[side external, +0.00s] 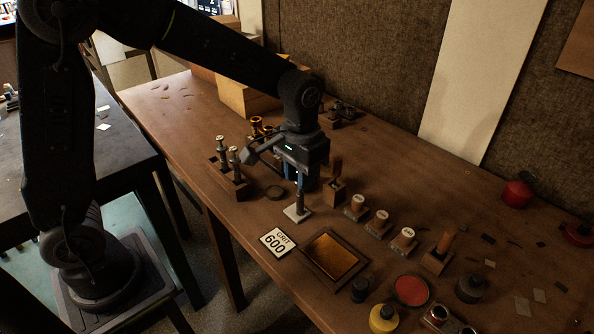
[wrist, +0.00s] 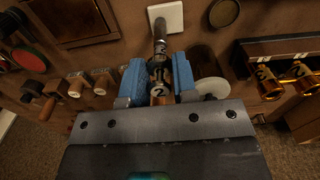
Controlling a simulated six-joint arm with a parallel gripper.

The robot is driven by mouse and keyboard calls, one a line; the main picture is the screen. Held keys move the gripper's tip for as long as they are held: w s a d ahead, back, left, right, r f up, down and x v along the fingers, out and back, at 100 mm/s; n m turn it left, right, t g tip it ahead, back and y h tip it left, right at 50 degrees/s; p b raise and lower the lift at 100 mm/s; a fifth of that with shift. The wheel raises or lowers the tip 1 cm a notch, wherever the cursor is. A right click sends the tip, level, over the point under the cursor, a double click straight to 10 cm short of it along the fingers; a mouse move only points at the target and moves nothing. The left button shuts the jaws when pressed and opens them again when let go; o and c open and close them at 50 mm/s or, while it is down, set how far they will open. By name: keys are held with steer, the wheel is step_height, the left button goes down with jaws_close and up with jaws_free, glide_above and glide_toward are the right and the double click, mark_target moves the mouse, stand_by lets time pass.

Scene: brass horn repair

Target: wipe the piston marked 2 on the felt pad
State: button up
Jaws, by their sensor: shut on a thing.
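My gripper (side external: 305,182) is shut on a metal piston (side external: 299,202), held roughly upright with its lower end down. In the wrist view the blue fingers of my gripper (wrist: 159,74) clasp the piston (wrist: 160,48) from both sides, and a label reading 2 shows on it. The white square felt pad (side external: 291,214) lies on the table directly below. It also shows in the wrist view (wrist: 174,10), with the piston's far end over its near edge. The piston's end looks at or very near the pad; I cannot tell if they touch.
A wooden block with standing pistons (side external: 235,190) is to the left. A GRIT 600 card (side external: 277,242) and a framed amber tray (side external: 334,258) lie in front. Several white-topped stamps (side external: 380,221) stand to the right. Brass parts marked 2 (wrist: 268,86) are at the wrist view's right.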

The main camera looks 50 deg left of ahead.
steer(key=shift+a, duration=0.95)
steer(key=shift+d, duration=0.1)
steer(key=shift+d, duration=0.4)
steer(key=shift+r, duration=2.5)
